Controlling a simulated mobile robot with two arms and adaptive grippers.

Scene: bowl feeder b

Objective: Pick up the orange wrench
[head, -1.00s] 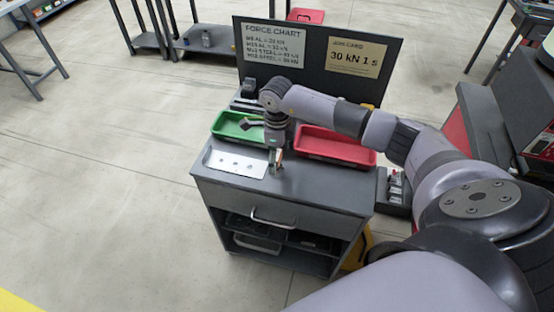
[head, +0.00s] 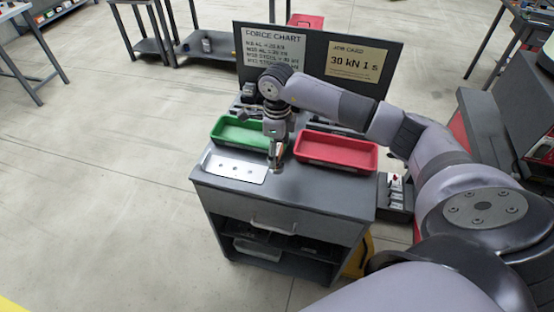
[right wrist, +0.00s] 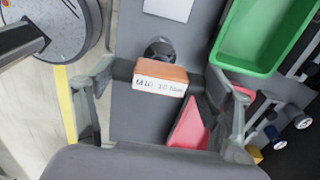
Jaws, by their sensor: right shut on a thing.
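In the right wrist view, an orange block-like part with a white lettered label (right wrist: 162,77) lies between my right gripper's two fingers (right wrist: 162,100); I take it for the orange wrench. A dark round end shows just beyond it, and the rest of its shape is hidden. My right gripper is shut on it. In the head view the right gripper (head: 276,148) points down over the workbench top, between the white plate and the red tray. The wrench cannot be made out clearly there. My left gripper is not in view.
A green tray (head: 222,131) and a red tray (head: 340,164) stand on the bench, with a white plate with holes (head: 222,172) in front. A dark board (head: 317,62) with two signs rises behind. The bench's front strip (head: 310,197) is clear.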

